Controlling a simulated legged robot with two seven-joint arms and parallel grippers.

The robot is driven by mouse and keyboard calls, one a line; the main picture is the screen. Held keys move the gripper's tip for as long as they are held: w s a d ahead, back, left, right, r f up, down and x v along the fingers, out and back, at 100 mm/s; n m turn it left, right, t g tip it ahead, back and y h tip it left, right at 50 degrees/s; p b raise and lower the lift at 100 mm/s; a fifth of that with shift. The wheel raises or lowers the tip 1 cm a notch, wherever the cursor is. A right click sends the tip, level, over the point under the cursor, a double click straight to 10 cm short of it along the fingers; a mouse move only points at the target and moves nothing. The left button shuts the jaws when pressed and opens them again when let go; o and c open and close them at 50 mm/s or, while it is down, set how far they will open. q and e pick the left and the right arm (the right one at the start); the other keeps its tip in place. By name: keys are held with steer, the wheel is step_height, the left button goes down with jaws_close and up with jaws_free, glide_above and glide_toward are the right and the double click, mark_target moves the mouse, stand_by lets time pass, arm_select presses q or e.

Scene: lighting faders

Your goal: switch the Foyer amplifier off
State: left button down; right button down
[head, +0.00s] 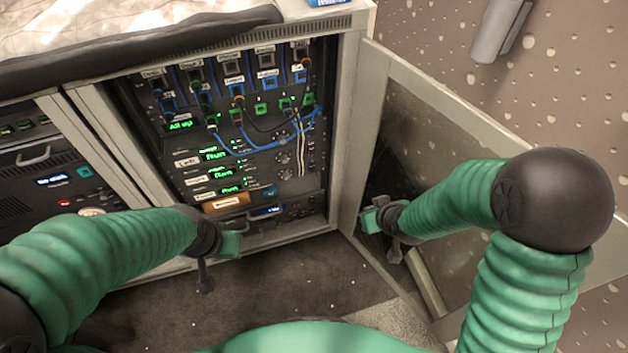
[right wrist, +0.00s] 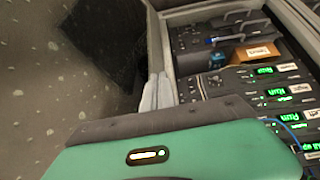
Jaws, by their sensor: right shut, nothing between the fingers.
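Three stacked units show green "Run" displays in the open rack cabinet in the head view. The lowest, with its small label hard to read, looks like the Foyer amplifier (head: 228,188); it also shows in the right wrist view (right wrist: 265,70), where the rack appears upside down. Small controls sit beside each display, too small to read. My right gripper (head: 396,250) is shut and empty in front of the open door, right of the rack and apart from the amplifiers. My left gripper (head: 204,278) hangs before the rack's lower edge; its opening is unclear.
The glass door (head: 440,110) stands open at the right. Blue cables (head: 285,142) hang in front of the upper rack. An orange-brown labelled box (head: 226,202) sits below the amplifiers. A second bay (head: 45,170) is at left. The carpet in front is clear.

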mark_target(312, 170)
steer(key=w+a+f+t+y+b, duration=0.3)
steer(key=w+a+f+t+b, duration=0.4)
steer(key=f, duration=0.5)
steer(key=a+t, duration=0.2)
steer(key=a, duration=0.1)
steer(key=shift+w+a+f+y, duration=0.15)
steer(key=shift+w+a+y, duration=0.05)
steer(key=shift+y, duration=0.2)
steer(key=b+x, duration=0.3)
steer(key=x, duration=0.3)
steer(key=b+x, duration=0.4)
steer(key=x, duration=0.3)
steer(key=shift+f, duration=0.25)
steer(key=shift+w+a, duration=0.15)
steer(key=shift+w, duration=0.2)
steer(key=shift+w+r, duration=0.15)
